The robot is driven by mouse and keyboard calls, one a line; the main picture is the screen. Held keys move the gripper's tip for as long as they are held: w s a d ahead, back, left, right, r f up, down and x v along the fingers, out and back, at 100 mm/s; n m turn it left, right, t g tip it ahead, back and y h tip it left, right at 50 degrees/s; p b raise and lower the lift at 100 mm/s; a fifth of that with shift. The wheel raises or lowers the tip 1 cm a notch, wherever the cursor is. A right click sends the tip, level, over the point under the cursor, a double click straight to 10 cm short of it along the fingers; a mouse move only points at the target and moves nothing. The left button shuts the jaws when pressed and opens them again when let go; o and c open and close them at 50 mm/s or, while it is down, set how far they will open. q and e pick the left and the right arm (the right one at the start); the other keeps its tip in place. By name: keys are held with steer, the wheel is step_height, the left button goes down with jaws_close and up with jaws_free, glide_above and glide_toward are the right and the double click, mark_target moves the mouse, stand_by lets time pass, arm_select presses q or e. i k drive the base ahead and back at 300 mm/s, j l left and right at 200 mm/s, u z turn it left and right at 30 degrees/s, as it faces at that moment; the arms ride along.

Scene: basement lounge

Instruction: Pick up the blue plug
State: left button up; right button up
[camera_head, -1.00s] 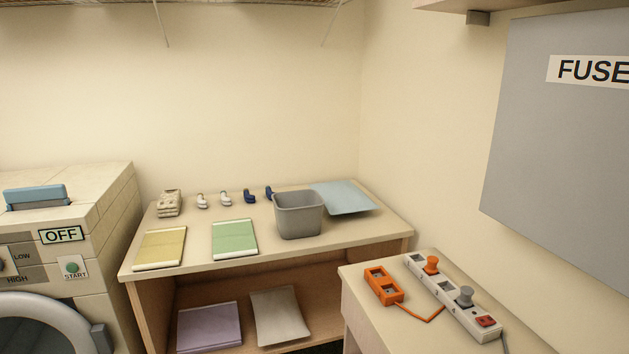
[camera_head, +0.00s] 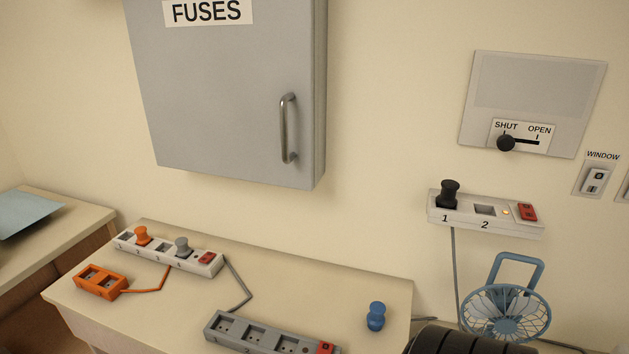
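The blue plug (camera_head: 376,316) stands on the wooden table (camera_head: 290,283), near its right end. It is to the right of a grey power strip (camera_head: 262,335) and apart from it. Neither of my grippers shows in the head view.
A white power strip (camera_head: 168,252) holds an orange plug (camera_head: 141,236) and a grey plug (camera_head: 182,247). An orange socket block (camera_head: 100,282) lies at the table's left. The fuse cabinet (camera_head: 235,95) hangs above. A blue fan (camera_head: 507,305) and a dark ribbed object (camera_head: 465,341) are at right.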

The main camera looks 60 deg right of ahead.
mark_target(375, 318)
steer(key=z, duration=0.5)
steer(key=k+z, duration=0.1)
steer(key=z, duration=0.85)
steer(key=k+l+z, duration=0.1)
steer(key=z, duration=0.4)
steer(key=k+l+u, duration=0.1)
steer(key=u, duration=1.4)
